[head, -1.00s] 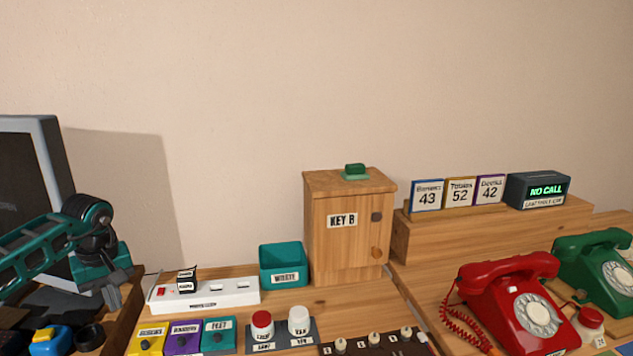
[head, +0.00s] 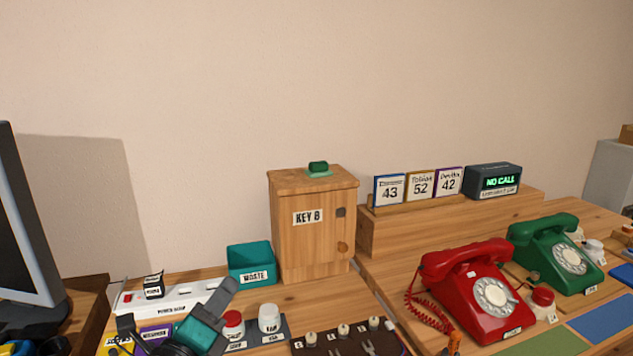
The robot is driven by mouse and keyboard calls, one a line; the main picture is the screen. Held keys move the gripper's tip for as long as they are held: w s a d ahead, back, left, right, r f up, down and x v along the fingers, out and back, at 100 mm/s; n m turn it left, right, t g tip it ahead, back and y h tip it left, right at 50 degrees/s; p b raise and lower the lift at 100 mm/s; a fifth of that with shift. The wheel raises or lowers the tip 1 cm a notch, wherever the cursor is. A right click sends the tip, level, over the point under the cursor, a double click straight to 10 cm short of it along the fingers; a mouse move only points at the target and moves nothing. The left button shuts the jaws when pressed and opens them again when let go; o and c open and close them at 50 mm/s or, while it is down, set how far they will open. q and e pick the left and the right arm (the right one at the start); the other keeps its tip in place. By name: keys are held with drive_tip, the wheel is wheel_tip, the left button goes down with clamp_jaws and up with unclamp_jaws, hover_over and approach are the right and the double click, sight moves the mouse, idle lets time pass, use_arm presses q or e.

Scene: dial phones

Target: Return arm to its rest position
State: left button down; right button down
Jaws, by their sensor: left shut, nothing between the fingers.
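My left gripper (head: 224,292) is at the bottom left in the head view, its teal wrist low at the frame edge. Its grey fingers point up and right, and it is shut and empty. It appears in front of the desk items, between the white power strip (head: 188,297) and the red-capped jar (head: 233,324); whether it touches anything cannot be told. It partly covers the yellow, purple and teal labelled pieces. Most of my left arm is out of view. My right gripper is not in view.
A teal waste bin (head: 251,264) and a wooden KEY B cabinet (head: 311,235) stand behind. A white-capped jar (head: 269,319) and a dark knobbed panel (head: 335,348) are near the gripper. A red phone (head: 471,278) and green phone (head: 548,246) are at right. A monitor (head: 22,230) stands at left.

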use_arm(q)
drive_tip(key=s+a+f+n+g+y, duration=0.2)
drive_tip(key=s+f+n, duration=0.1)
drive_tip(key=n, duration=0.3)
drive_tip(key=s+a+f+n+g+y, duration=0.2)
drive_tip(key=s+a+f+n+y, duration=0.1)
drive_tip(key=s+f+n, duration=0.1)
drive_tip(key=s+a+f+n+g+y, duration=0.2)
drive_tip(key=s+f+n+g+y, duration=0.1)
drive_tip(key=n, duration=0.5)
drive_tip(key=shift+s+a+f, duration=0.15)
drive_tip(key=shift+s+f, duration=0.1)
drive_tip(key=shift+f, duration=0.2)
drive_tip(key=shift+s+a+f, duration=0.1)
drive_tip(key=shift+s+f, duration=0.15)
drive_tip(key=shift+f, duration=0.2)
drive_tip(key=s+d+f+n+g+h, duration=0.1)
drive_tip(key=s+f+n+g, duration=0.25)
drive_tip(key=s, duration=0.55)
drive_tip(key=s+d+f+n+g+h, duration=0.1)
drive_tip(key=s+f+n+g, duration=0.2)
drive_tip(key=s+n+g, duration=0.35)
drive_tip(key=w+d+f+m+t+h+p, duration=0.1)
drive_tip(key=w+d+f+m+t+p, duration=0.1)
drive_tip(key=w+f+t, duration=0.4)
drive_tip(key=shift+d+f+t+h+p, duration=0.15)
drive_tip(key=shift+d+t+h+p, duration=0.2)
drive_tip(key=shift+t, duration=1.05)
drive_tip(key=shift+a, duration=0.1)
